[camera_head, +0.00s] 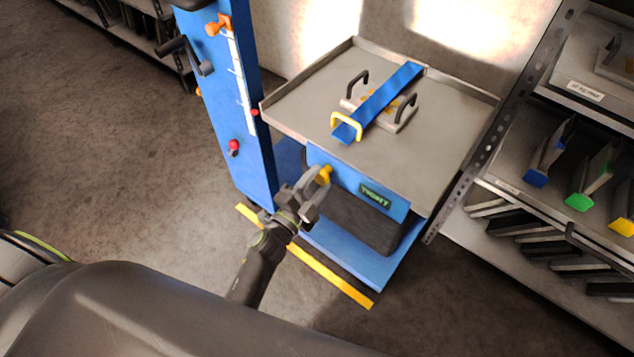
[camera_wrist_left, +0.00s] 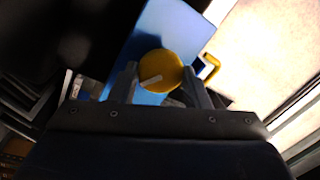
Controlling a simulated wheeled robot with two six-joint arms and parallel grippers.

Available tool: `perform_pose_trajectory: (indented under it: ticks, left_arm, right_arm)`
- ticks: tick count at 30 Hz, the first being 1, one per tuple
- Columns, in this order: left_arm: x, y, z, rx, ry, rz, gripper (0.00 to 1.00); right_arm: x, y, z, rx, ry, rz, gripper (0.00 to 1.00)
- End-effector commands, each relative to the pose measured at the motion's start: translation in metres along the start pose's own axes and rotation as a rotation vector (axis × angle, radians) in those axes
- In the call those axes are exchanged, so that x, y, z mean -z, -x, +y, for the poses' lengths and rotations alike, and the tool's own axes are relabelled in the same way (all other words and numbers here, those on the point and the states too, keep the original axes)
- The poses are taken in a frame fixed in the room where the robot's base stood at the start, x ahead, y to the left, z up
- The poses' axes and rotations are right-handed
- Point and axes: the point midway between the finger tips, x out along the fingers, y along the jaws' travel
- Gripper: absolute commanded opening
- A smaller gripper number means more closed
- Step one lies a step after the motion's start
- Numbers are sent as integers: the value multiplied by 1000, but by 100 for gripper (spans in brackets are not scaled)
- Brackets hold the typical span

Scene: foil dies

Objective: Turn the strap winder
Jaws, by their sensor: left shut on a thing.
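The strap winder is a yellow knob (camera_head: 325,173) on the blue front of the lift table, just below the tray's near edge. In the left wrist view the round yellow knob (camera_wrist_left: 160,71), with a pale mark on its face, sits between the fingertips. My left gripper (camera_head: 318,180) is shut on it; the fingers hide part of the knob. A blue strap (camera_head: 385,96) runs across a grey die with two dark handles on the tray. A yellow loop (camera_head: 346,123) stands at the strap's near end. My right gripper is not in view.
The grey tray (camera_head: 450,105) has a raised rim and bare room around the die. A blue column (camera_head: 238,110) with orange and red knobs stands at the left. Shelves with colour-tipped dies (camera_head: 580,200) stand at the right. The floor at left is clear.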

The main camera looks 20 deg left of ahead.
Motion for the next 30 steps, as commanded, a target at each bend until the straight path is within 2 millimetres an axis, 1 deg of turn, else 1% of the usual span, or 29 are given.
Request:
perform_pose_trajectory:
  ticks: [7,21,22,26,30]
  left_arm:
    - [0,0,-1,3,-61,9,20]
    - [0,0,-1,3,-70,11,20]
    - [0,0,-1,3,-70,11,47]
    - [0,0,-1,2,-70,10,64]
    - [0,0,0,2,-69,10,64]
  right_arm:
    - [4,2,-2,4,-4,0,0]
    - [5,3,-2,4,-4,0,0]
    - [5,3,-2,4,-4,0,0]
    - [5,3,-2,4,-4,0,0]
    - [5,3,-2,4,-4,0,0]
